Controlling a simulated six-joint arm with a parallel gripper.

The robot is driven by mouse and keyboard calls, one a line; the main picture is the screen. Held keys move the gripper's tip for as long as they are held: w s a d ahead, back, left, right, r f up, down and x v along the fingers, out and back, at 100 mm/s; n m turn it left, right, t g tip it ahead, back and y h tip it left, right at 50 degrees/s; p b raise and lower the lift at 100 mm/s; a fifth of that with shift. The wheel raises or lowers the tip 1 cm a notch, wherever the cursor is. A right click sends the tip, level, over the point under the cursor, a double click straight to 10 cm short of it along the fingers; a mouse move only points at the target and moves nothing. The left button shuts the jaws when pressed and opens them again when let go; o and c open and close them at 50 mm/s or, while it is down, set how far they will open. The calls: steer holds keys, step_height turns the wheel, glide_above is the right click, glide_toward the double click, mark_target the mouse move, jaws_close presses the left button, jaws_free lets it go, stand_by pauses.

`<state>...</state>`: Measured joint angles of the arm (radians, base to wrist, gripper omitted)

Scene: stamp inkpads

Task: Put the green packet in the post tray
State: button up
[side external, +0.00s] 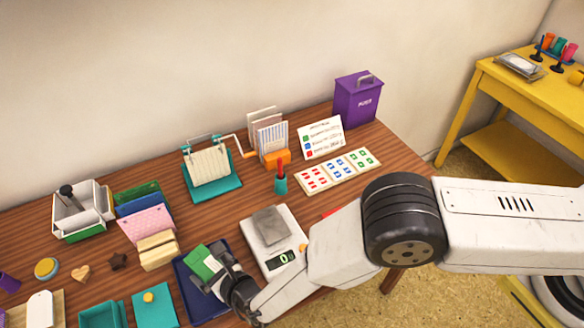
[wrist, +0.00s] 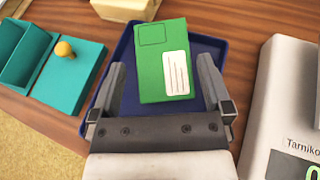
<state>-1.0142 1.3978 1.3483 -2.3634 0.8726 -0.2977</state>
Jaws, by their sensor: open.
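The green packet (wrist: 162,65), flat with a white lined label, is over the dark blue tray (wrist: 213,46), which I take to be the post tray. The packet tilts slightly against the tray's sides, and its lower edge is between my fingers. In the side external view the packet (side external: 198,262) shows at the tray's (side external: 190,296) upper part, partly hidden by my gripper (side external: 214,274). My gripper (wrist: 161,75) is open, one finger on each side of the packet with gaps. I cannot tell whether the packet lies fully on the tray floor.
A kitchen scale (side external: 270,240) stands just right of the tray. A teal box with lid and wooden knob (wrist: 66,50) is to the left. A purple post box (side external: 357,100) is at the back.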

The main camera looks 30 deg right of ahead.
steer(key=shift+v, duration=2.2)
steer(key=w+d+r+m+h, duration=0.2)
steer(key=d+m, duration=0.1)
steer(key=d, duration=0.1)
steer(key=w+d+r+m+h, duration=0.2)
steer(key=d, duration=0.3)
steer(key=w+d+r+m+g+h, duration=0.1)
steer(key=w+d+m+h, duration=0.1)
steer(key=d, duration=0.3)
steer(key=shift+w+r+m+h, duration=0.4)
steer(key=shift+w+m, duration=0.1)
steer(key=shift+m, duration=0.3)
steer(key=d+r+m+g+h, duration=0.35)
steer(key=d+m, duration=0.45)
steer(key=d, duration=0.5)
steer(key=s+d+r+m+g+y, duration=0.2)
steer(key=s+d+r+m, duration=0.3)
steer(key=m, duration=0.7)
steer(key=s+d+r+m+g+y, duration=0.3)
steer(key=s+d+r+m, duration=0.3)
steer(key=s+d+m, duration=0.4)
steer(key=d+m, duration=0.2)
steer(key=d, duration=0.1)
steer(key=shift+s, duration=0.15)
